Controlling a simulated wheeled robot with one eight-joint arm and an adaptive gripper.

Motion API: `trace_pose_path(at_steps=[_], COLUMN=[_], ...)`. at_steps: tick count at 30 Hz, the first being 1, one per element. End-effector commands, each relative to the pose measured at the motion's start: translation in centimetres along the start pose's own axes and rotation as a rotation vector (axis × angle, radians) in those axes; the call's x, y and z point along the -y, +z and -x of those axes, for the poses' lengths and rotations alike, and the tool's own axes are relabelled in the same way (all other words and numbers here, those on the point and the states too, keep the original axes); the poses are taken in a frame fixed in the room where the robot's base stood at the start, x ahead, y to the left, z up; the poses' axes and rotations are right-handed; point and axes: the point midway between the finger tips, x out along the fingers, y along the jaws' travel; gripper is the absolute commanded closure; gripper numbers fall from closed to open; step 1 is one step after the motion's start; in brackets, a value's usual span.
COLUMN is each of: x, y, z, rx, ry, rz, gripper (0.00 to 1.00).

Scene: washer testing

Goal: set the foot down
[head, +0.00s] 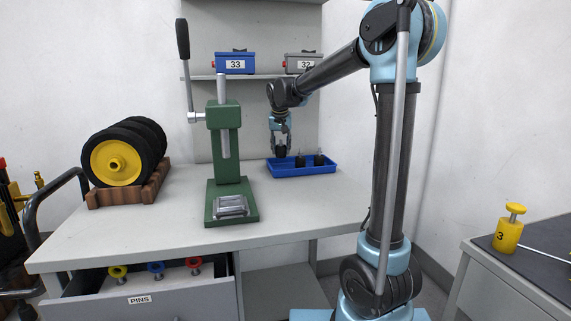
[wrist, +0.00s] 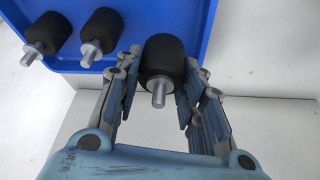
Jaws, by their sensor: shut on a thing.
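The foot (wrist: 165,58) is a black rubber cylinder with a metal stud that points toward the wrist camera. My gripper (wrist: 160,82) is shut on it, one finger on each side. In the head view my gripper (head: 280,146) points down at the left part of the blue tray (head: 310,172). The held foot is small and partly hidden by the fingers there. In the wrist view it overlaps the near rim of the tray (wrist: 225,82). I cannot tell whether it touches the tray. Two similar feet, one (head: 300,160) and another (head: 319,158), stand in the tray to the right.
A green press (head: 228,160) with a long lever stands left of the tray. Black wheels with a yellow hub (head: 116,163) sit in a wooden rack (head: 130,192). An open pins drawer (head: 150,298) is below. The bench (head: 300,205) is clear in front of the tray.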

Motion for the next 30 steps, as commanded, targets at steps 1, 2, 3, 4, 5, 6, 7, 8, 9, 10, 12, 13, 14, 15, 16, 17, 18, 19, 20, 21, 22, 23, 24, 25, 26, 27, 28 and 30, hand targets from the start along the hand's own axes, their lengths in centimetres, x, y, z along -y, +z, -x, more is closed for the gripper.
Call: trace_pose_path(at_steps=[1,2,3,4,5,6,7,8,9,10,12,13,14,15,16,17,18,19,20,21,22,23,24,25,26,27,28,30], x=[0.0,0.0,0.0,0.0,0.0,0.0,0.0,0.0,0.0,0.0,0.0,0.0,0.0,0.0,0.0,0.0,0.0,0.0,0.0,0.0,0.0,0.0,0.0,0.0,0.0,0.0,0.0,0.0], y=[0.2,0.3,0.4,0.5,0.5,0.6,0.7,0.7,0.9,1.0,1.4,1.6,1.7,1.9,2.0,2.1,2.1,2.1,2.1,2.1,2.1,2.1,2.1,2.1,2.2,2.2,2.2,2.2], z=[-0.6,-0.8,-1.1,-1.2,-1.3,-1.5,-1.7,-1.9,-2.3,-2.6,-3.5,-3.9,-4.3,-4.7,-5.0,-5.1,-5.2,-5.2,-5.2,-5.2,-5.2,-5.2,-5.2,-5.2,-5.3,-5.3,-5.3,-5.3], rx=[0.000,0.000,0.000,0.000,0.000,0.000,0.000,0.000,0.000,0.000,0.000,0.000,0.000,0.000,0.000,0.000,0.000,0.000,0.000,0.000,0.000,0.000,0.000,0.000,0.000,0.000,0.000,0.000], ry=[0.000,0.000,0.000,0.000,0.000,0.000,0.000,0.000,0.000,0.000,0.000,0.000,0.000,0.000,0.000,0.000,0.000,0.000,0.000,0.000,0.000,0.000,0.000,0.000,0.000,0.000,0.000,0.000], rz=[0.000,0.000,0.000,0.000,0.000,0.000,0.000,0.000,0.000,0.000,0.000,0.000,0.000,0.000,0.000,0.000,0.000,0.000,0.000,0.000,0.000,0.000,0.000,0.000,0.000,0.000,0.000,0.000], gripper=[0.90,0.90,0.90,0.90,0.90,0.90,0.90,0.90,0.90,0.90,0.90,0.90,0.90,0.90,0.90,0.90,0.90,0.90,0.90,0.90,0.90,0.90,0.90,0.90,0.90,0.90,0.57,0.55])
